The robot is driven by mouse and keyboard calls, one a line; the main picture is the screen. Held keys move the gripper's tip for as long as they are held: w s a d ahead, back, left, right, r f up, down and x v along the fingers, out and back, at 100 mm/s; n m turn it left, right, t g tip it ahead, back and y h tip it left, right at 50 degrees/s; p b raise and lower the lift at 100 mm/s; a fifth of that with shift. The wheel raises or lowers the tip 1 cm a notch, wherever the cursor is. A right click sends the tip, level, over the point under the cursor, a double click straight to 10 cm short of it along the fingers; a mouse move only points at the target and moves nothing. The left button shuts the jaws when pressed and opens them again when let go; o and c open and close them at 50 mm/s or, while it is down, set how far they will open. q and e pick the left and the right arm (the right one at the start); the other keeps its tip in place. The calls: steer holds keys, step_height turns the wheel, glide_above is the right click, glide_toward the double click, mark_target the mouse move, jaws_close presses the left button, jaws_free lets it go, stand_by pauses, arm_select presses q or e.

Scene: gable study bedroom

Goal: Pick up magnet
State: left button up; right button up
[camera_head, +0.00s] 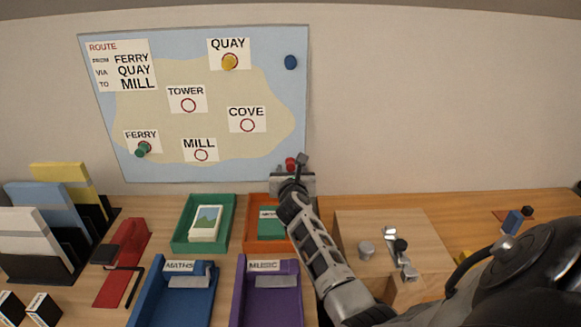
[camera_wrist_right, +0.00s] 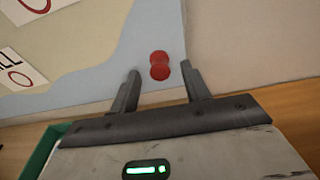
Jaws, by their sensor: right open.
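A red magnet (camera_head: 291,163) is on the lower right edge of the map board (camera_head: 215,165). My right gripper (camera_head: 297,166) is at that corner of the board. In the right wrist view the red magnet (camera_wrist_right: 160,65) shows between the two open fingertips of the gripper (camera_wrist_right: 161,75), with gaps on both sides; I cannot tell how deep it lies between them. A yellow magnet (camera_head: 230,62) is on the QUAY circle, a green magnet (camera_head: 142,149) is at FERRY, and a blue magnet (camera_head: 291,62) is at the board's upper right. My left gripper is not in view.
Below the board stand a green tray (camera_head: 178,243), an orange tray (camera_head: 251,241), a blue MATHS tray (camera_head: 146,296) and a purple MUSIC tray (camera_head: 240,297). A wooden block (camera_head: 405,225) with metal parts stands right of my arm. The wall right of the board is bare.

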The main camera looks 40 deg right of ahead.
steer(key=x, duration=0.2)
steer(key=shift+w+d+f, duration=0.1)
steer(key=shift+w+d, duration=0.05)
steer(key=shift+w, duration=0.1)
steer(key=c, duration=0.9)
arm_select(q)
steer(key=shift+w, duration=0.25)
arm_select(e)
steer(key=shift+o, duration=0.2)
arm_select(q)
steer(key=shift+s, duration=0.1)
